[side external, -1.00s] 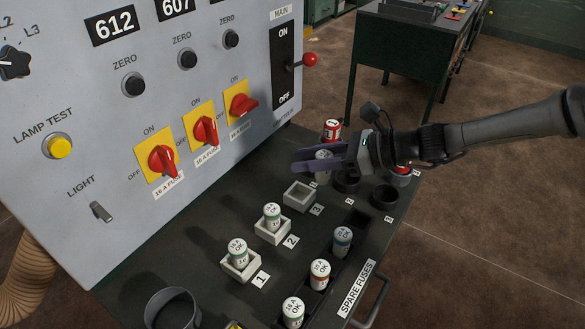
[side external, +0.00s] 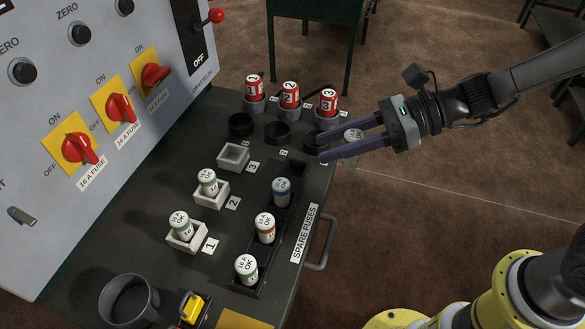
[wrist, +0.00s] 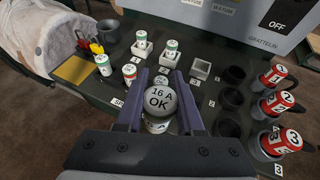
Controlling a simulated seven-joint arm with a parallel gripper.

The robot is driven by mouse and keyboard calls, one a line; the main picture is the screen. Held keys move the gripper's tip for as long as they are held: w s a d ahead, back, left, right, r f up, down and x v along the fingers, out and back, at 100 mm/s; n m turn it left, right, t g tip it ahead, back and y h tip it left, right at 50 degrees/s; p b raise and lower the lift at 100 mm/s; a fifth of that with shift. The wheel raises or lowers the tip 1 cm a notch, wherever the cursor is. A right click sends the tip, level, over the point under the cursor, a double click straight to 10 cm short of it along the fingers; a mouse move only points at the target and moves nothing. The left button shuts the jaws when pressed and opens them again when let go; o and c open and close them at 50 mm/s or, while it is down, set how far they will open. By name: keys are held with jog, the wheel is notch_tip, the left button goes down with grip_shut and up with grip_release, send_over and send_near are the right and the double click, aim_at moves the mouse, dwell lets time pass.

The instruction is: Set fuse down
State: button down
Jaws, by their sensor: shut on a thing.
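My gripper (side external: 322,151) is shut on a white fuse marked "16 A OK" (side external: 354,135), held in the air near the console's right edge. The held fuse stands between the fingers in the wrist view (wrist: 158,100); what lies right below it is hidden. White socket 3 (side external: 233,155) is empty. Sockets 2 (side external: 212,194) and 1 (side external: 187,236) each hold a white fuse with a green band. The black spare fuses tray (side external: 262,262) holds three fuses, with blue, red and green bands. Its far end looks empty.

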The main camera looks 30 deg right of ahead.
jog(key=d, duration=0.1)
jog(key=s+d, duration=0.1)
jog(key=shift+d+r+t, duration=0.3)
jog(key=shift+r, duration=0.1)
jog(key=shift+m, duration=0.3)
jog(key=w+a+f, duration=0.2)
jog(key=w+f, duration=0.1)
jog(key=w, duration=0.1)
jog(key=w+a+f, duration=0.2)
jog(key=w+f, duration=0.1)
jog(key=w+a+f, duration=0.3)
jog(key=w, duration=0.1)
jog(key=shift+w+f, duration=0.1)
jog(key=shift+w, duration=0.2)
jog(key=shift+w+a+f, duration=0.15)
jog(key=shift+f, duration=1.55)
jog(key=shift+f, duration=0.15)
jog(key=c, duration=0.5)
grip_release()
jog(key=shift+c, duration=0.2)
